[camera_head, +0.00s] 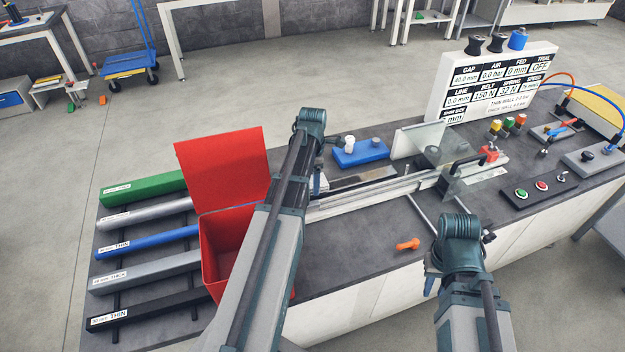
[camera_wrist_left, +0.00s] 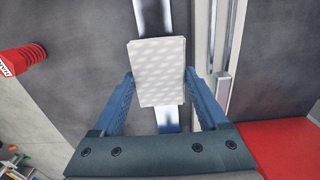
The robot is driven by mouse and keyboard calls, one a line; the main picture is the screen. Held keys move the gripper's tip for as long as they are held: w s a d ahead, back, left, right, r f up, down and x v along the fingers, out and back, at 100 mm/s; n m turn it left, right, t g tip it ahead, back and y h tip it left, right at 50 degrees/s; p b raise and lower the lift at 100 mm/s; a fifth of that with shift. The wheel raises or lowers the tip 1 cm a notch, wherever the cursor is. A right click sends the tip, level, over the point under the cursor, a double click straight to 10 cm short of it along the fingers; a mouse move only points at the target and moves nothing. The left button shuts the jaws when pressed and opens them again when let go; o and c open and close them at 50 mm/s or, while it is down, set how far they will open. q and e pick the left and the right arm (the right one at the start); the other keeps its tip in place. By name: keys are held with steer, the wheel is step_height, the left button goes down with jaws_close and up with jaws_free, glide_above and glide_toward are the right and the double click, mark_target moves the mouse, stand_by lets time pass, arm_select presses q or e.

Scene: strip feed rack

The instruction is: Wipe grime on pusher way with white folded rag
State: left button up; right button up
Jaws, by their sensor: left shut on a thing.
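The white folded rag (camera_wrist_left: 156,72) is between the two blue fingers of my left gripper (camera_wrist_left: 158,80), which is shut on it. In the left wrist view the rag lies over a shiny metal strip (camera_wrist_left: 152,14), which looks like the pusher way and runs on beyond both ends of the rag. I cannot tell whether the rag touches the strip.
An open red bin (camera_head: 222,245) stands left of my left arm, near several labelled bars. A blue block (camera_head: 360,153) lies behind the rails. A clear guard (camera_head: 470,178) stands at their right end. An orange part (camera_head: 407,244) lies on clear bench top in front.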

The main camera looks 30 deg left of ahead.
arm_select(q)
steer(key=shift+f+b, duration=0.65)
steer(key=shift+f, duration=0.25)
stand_by(0.3)
steer(key=shift+r, duration=0.1)
steer(key=o, duration=0.9)
steer(key=shift+r+p, duration=0.35)
steer(key=shift+p, duration=0.1)
steer(key=c, duration=1)
steer(key=shift+w, duration=0.1)
steer(key=shift+c, duration=0.2)
